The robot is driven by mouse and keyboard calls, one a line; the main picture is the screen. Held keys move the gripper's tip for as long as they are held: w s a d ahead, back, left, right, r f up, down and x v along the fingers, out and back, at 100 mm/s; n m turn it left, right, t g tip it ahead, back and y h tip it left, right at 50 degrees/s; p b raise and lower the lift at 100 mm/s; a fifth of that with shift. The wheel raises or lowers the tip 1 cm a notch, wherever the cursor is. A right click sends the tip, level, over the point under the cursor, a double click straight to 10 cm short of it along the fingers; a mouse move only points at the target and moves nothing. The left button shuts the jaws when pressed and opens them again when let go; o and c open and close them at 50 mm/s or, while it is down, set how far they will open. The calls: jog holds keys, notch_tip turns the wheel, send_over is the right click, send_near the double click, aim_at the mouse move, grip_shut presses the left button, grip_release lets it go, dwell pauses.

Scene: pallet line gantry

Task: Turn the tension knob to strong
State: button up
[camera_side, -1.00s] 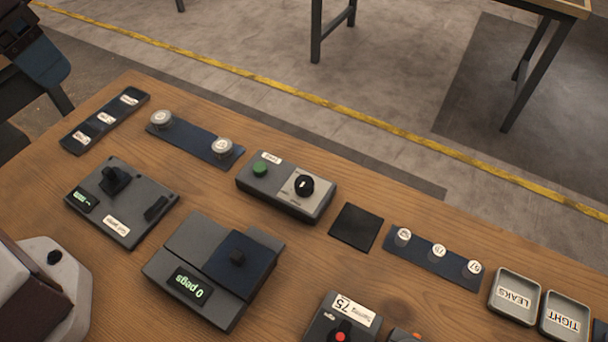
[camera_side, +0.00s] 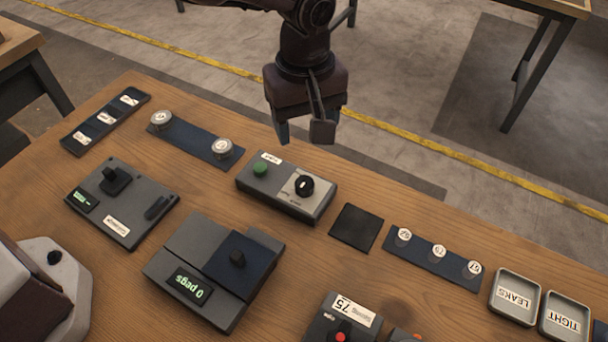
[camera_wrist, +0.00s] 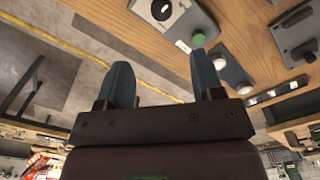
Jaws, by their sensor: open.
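The tension knob looks to be the round black knob (camera_side: 304,186) with a white pointer mark, on a pale plate at the right end of a grey control box (camera_side: 265,202). Small print beside it is too small to read. A green button (camera_side: 260,169) sits on the same box. My gripper (camera_side: 303,136) is open and empty, above and behind the box, apart from it. In the wrist view the knob (camera_wrist: 161,9) is at the top edge, ahead of my open fingers (camera_wrist: 164,82), and the green button (camera_wrist: 198,39) is near the right finger.
A dark blue strip with two round metal pieces (camera_side: 222,148) lies left of the box. A black square pad (camera_side: 356,228) is to its right. A unit reading "0 pegs" (camera_side: 190,286) stands in front.

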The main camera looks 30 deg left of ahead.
aim_at(304, 181)
jog(key=shift+n, duration=0.5)
notch_tip(304, 181, down, 13)
jog(key=shift+s+a+f, duration=0.1)
jog(key=c, duration=0.9)
